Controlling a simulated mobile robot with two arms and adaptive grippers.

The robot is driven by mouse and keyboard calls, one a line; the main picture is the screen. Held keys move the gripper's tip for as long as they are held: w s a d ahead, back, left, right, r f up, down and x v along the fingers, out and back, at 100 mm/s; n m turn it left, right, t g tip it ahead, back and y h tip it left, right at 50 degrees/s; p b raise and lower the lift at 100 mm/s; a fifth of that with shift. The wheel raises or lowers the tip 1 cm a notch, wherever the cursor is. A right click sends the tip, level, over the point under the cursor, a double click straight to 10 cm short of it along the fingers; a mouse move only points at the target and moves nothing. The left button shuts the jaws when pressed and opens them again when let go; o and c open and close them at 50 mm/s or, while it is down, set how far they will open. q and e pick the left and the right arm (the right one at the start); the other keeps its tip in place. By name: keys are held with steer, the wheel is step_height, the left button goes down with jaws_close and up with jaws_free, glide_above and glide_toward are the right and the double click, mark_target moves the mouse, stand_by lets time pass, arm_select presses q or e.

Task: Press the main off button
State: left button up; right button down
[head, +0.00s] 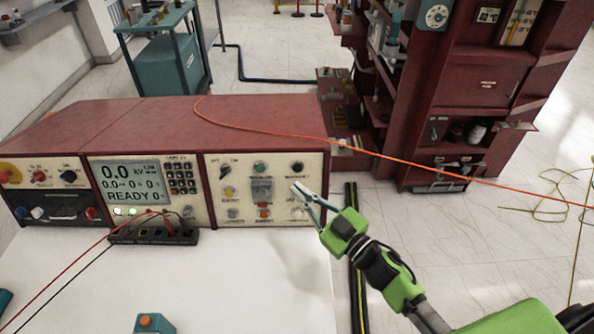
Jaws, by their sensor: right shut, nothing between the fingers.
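A red control console (206,118) stands on the white table, with a cream panel (214,208) at its right end. This panel carries a green button (260,168), an orange-red button (264,212), a black knob (297,167), a yellow button (229,193) and a grey switch (262,189). Labels are too small to read, so I cannot tell which is the main off button. My right gripper (297,189) is shut and empty, with its tips in front of the panel's right side, hiding part of it. I cannot tell whether the tips touch the panel. My left gripper is out of view.
The console's display (129,183) reads 0.0 kV and READY. A black terminal block (152,236) with red and black leads sits before it. The white tabletop (250,285) is mostly clear. An orange cable (390,157) crosses the console.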

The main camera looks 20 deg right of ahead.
steer(key=b, duration=0.2)
glide_toward(286, 161)
steer(key=a, duration=0.3)
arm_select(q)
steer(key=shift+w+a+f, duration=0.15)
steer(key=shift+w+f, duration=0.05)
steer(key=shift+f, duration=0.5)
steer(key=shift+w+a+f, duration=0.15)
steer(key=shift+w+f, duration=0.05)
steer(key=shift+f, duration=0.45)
arm_select(e)
steer(key=shift+w+d+r, duration=0.2)
steer(key=shift+w, duration=0.35)
steer(key=shift+w+d+r, duration=0.2)
steer(key=shift+w, duration=0.4)
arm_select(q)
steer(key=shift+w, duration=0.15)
arm_select(e)
steer(key=shift+w+d+f, duration=0.1)
steer(key=shift+w+d, duration=0.05)
steer(key=shift+w, duration=0.25)
